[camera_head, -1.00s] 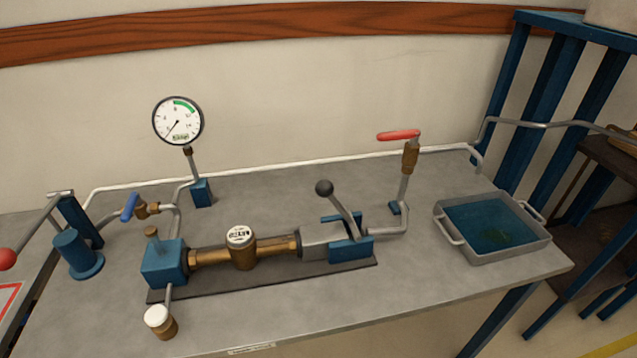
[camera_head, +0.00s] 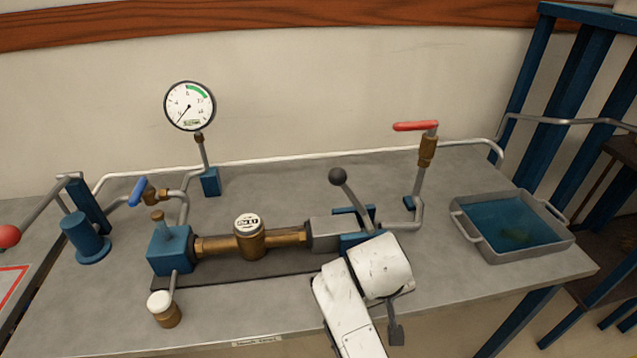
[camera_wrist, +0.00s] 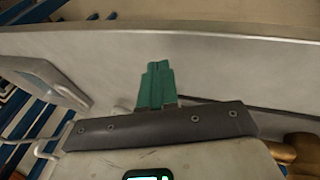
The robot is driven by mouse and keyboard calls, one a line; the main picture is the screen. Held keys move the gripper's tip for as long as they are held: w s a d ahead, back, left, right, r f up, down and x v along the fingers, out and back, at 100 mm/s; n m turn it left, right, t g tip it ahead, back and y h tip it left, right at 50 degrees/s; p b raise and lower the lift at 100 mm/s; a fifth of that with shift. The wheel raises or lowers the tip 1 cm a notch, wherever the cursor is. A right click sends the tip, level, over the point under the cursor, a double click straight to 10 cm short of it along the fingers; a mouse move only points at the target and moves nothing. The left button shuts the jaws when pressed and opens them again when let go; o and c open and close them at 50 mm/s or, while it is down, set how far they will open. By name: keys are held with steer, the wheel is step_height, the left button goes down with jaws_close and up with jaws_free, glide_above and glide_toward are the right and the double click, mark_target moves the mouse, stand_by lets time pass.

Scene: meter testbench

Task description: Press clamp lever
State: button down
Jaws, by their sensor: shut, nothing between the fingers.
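The clamp lever (camera_head: 350,198), a grey rod with a black ball knob, leans up and left from the blue and grey clamp (camera_head: 337,232) at the right end of the brass meter line. In the head view, my white wrist (camera_head: 380,268) is in front of the clamp and hides part of its front. The knob stands clear, above and left of the wrist. In the wrist view, the green fingers of my gripper (camera_wrist: 156,84) are together and empty, over the grey bench top. The lever is not recognisable there.
The brass meter (camera_head: 250,240) lies left of the clamp. A red-handled valve (camera_head: 416,127) stands behind right, and a grey tray of water (camera_head: 480,255) is at the right. A pressure gauge (camera_head: 189,106) stands at the back left.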

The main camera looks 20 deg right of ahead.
steer(key=w+a+r+b, duration=0.1)
steer(key=w+a+r, duration=0.4)
steer(key=r, duration=0.3)
steer(key=w+a+r+t+h+b, duration=0.1)
steer(key=w+a+r+b, duration=0.1)
steer(key=w+a+r, duration=0.2)
steer(key=w+a+r+t+h+b, duration=0.1)
steer(key=w+a+r, duration=0.4)
steer(key=r, duration=0.8)
steer(key=a, duration=0.3)
steer(key=shift+w+a+m, duration=0.2)
steer(key=shift+w+m, duration=0.15)
steer(key=shift+m, duration=0.05)
steer(key=shift+f, duration=0.1)
steer(key=w+d+f+p, duration=0.2)
steer(key=w+d+f, duration=0.2)
steer(key=d+f, duration=0.3)
steer(key=shift+d+f, duration=0.15)
steer(key=shift+d, duration=0.75)
steer(key=shift+w, duration=0.1)
